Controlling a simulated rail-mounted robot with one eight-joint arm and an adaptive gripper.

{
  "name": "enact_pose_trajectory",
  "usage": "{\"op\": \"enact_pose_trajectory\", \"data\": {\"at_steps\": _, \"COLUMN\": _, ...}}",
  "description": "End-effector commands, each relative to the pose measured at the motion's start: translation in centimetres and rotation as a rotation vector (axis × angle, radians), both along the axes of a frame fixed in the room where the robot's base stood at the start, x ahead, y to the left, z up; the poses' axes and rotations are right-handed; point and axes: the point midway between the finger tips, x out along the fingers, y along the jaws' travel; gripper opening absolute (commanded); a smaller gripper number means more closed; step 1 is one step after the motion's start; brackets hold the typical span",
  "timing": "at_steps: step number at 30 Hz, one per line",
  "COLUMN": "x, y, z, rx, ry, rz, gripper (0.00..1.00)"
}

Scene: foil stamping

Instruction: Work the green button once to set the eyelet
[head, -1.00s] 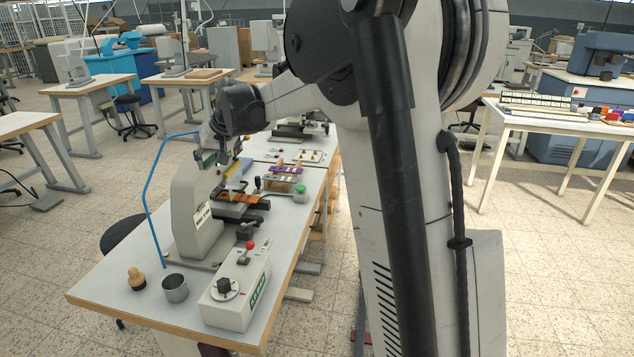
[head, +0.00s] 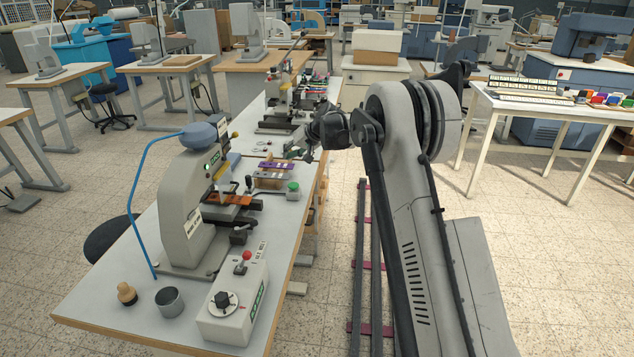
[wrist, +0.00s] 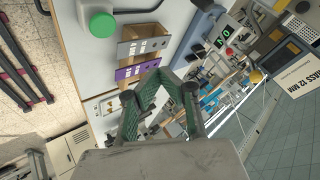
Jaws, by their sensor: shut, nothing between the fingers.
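The green button (head: 293,186) is a round green cap on a small pale grey housing. It stands on the bench near its right edge, right of the grey-white press (head: 190,205). In the wrist view the green button (wrist: 102,22) shows at the upper left. My gripper (wrist: 160,72) is shut and empty, its tips together, apart from the button and to its lower right in that view. In the head view the end of my arm is above the bench's right edge, beyond the button; its fingers are hard to make out. I cannot make out an eyelet.
A bracket with a purple plate (head: 272,165) stands close behind the button. An orange piece (head: 230,199) lies under the press. A control box with a red-knobbed lever (head: 232,300), a metal cup (head: 169,301) and a wooden-handled stamp (head: 126,293) stand at the front.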

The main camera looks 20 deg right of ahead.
Motion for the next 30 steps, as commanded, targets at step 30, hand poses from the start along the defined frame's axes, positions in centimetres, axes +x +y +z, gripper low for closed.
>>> {"op": "enact_pose_trajectory", "data": {"at_steps": 30, "x": 0.7, "y": 0.3, "z": -4.1, "rx": 0.013, "ry": -0.004, "rz": 0.006, "gripper": 0.00}}
